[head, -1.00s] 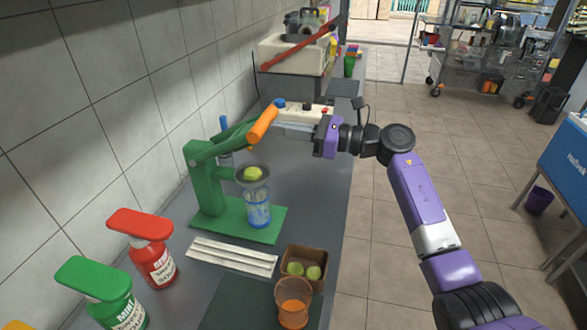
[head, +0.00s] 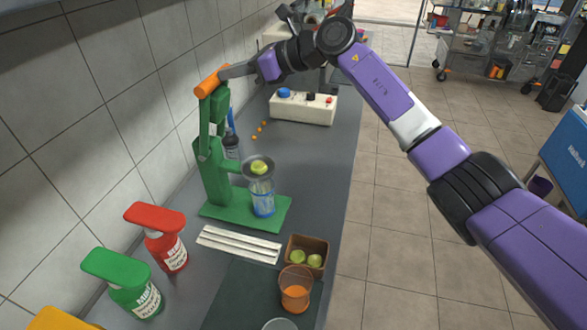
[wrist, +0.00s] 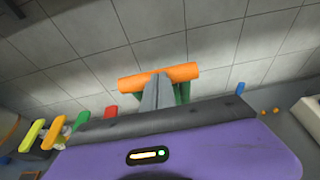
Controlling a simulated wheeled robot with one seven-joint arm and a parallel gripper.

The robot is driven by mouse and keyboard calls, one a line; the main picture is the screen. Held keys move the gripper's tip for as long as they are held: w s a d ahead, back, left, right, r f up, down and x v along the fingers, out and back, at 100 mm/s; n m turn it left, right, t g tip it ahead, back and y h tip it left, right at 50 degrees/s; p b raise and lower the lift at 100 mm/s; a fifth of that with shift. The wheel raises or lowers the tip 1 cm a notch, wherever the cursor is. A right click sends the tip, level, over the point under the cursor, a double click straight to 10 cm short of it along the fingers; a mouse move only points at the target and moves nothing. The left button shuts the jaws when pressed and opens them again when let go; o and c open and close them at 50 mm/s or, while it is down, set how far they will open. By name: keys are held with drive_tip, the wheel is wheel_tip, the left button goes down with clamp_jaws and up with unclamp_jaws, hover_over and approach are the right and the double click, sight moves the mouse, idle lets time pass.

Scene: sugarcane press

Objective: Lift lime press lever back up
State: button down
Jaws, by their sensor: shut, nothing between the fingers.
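The green lime press (head: 212,170) stands on the counter by the tiled wall. Its lever is raised upright, with the orange handle (head: 211,82) at the top. My gripper (head: 225,73) is shut and empty, its fingertips at the orange handle; in the wrist view the shut fingers (wrist: 157,92) reach the middle of the handle (wrist: 180,75). I cannot tell whether they touch it. A cut lime (head: 259,168) sits in the press cup above a clear glass with a blue band (head: 263,200).
A brown box with limes (head: 306,252) and an orange cup (head: 295,289) stand at the front right. Red (head: 165,240) and green (head: 125,280) bottles stand at the left. A white control box (head: 303,107) is behind the press. A white slatted tray (head: 239,244) lies in front.

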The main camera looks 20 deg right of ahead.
drive_tip(key=shift+w+a+r, duration=0.45)
drive_tip(key=shift+w+a, duration=0.05)
drive_tip(key=shift+a, duration=0.25)
